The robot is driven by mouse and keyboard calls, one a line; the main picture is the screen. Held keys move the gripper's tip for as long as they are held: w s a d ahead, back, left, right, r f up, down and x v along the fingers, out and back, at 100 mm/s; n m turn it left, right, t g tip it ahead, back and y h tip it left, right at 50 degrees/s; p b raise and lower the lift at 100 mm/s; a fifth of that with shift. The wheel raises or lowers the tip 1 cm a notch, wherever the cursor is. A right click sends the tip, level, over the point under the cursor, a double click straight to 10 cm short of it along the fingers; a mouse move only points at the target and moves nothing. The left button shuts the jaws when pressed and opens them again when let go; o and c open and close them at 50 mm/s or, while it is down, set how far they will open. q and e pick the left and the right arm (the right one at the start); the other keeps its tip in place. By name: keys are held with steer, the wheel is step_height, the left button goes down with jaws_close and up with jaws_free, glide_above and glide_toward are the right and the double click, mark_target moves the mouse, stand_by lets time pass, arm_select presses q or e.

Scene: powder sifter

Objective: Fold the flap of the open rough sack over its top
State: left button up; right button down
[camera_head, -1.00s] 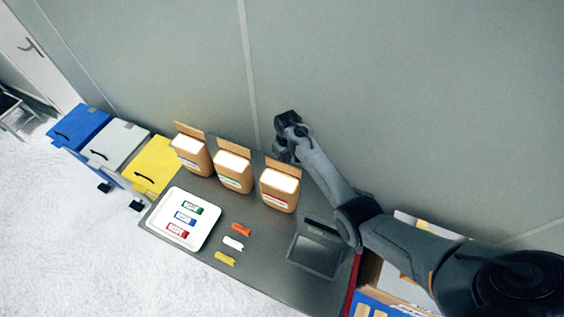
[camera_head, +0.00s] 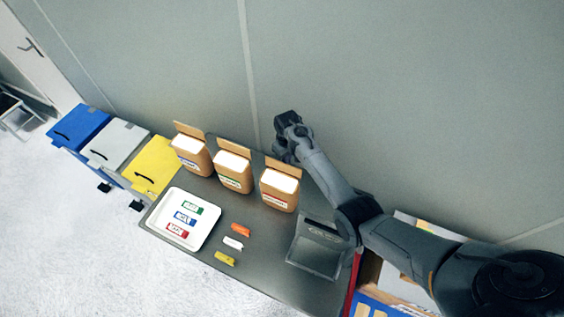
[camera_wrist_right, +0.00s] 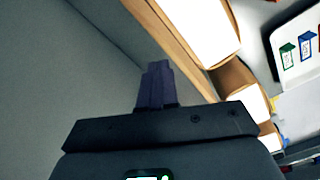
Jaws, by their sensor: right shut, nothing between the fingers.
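Three brown sacks with white tops stand in a row against the wall: a left one with a blue label (camera_head: 190,157), a middle one with a green label (camera_head: 233,175) and a right one with a red label (camera_head: 277,192). Each has a brown flap standing up at its back edge. I cannot read which is the rough sack. My right gripper (camera_head: 284,151) is behind the right sack's flap (camera_head: 288,168), close to it. In the right wrist view its fingers (camera_wrist_right: 157,84) are shut and empty, beside the nearest flap (camera_wrist_right: 172,38). My left gripper is not in view.
A white tray (camera_head: 160,228) with green, blue and red labels lies at the table's left. Several small clips, orange (camera_head: 241,229), white and yellow, lie in front of the sacks. A dark square tray (camera_head: 312,262) is at the right. Coloured bins stand left of the table.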

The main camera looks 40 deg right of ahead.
mark_target(282, 175)
steer(key=shift+f, duration=0.25)
steer(key=shift+f, duration=0.3)
steer(key=shift+s+a+r+p, duration=0.1)
steer(key=shift+s+a+p, duration=0.3)
steer(key=shift+a+p, duration=0.45)
steer(key=shift+s+a+p, duration=0.4)
steer(key=shift+a+p, duration=0.3)
steer(key=shift+p, duration=0.1)
steer(key=shift+s+a+p, duration=0.35)
steer(key=shift+a+p, duration=0.3)
steer(key=shift+a, duration=0.05)
steer(key=shift+s+a+p, duration=0.35)
steer(key=shift+a+p, duration=0.25)
steer(key=shift+a, duration=0.05)
steer(key=shift+s+a+p, duration=0.2)
steer(key=shift+a+p, duration=0.1)
steer(key=shift+a, duration=0.1)
